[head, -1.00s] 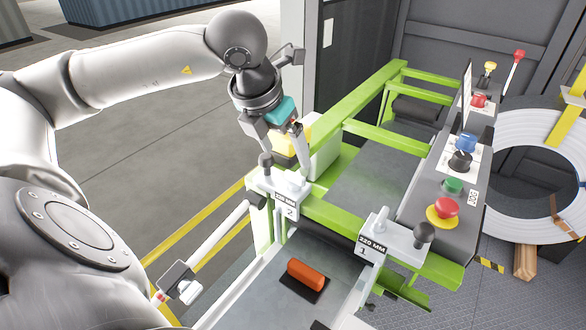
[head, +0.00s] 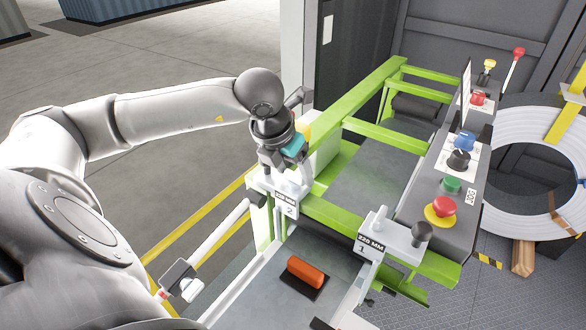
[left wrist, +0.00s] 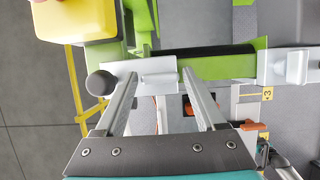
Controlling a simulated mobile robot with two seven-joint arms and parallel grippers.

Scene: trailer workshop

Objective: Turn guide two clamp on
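The guide two clamp (head: 287,205) is a light grey block labelled 220 MM and 2, on the green frame. My left gripper (head: 285,174) is right above it and partly hides it. In the left wrist view its two fingers (left wrist: 160,76) are apart, with the clamp's grey top (left wrist: 152,68) between and just beyond their tips. The clamp's dark round knob (left wrist: 101,83) shows beside the left finger in that view. Whether the fingers touch the clamp cannot be told. My right gripper is not in view.
The guide one clamp (head: 376,236), with its dark knob, stands to the right. An orange block (head: 305,271) lies on the grey bed below. The control panel (head: 425,205) with coloured buttons is farther right. A yellow box (left wrist: 88,18) sits close to the gripper.

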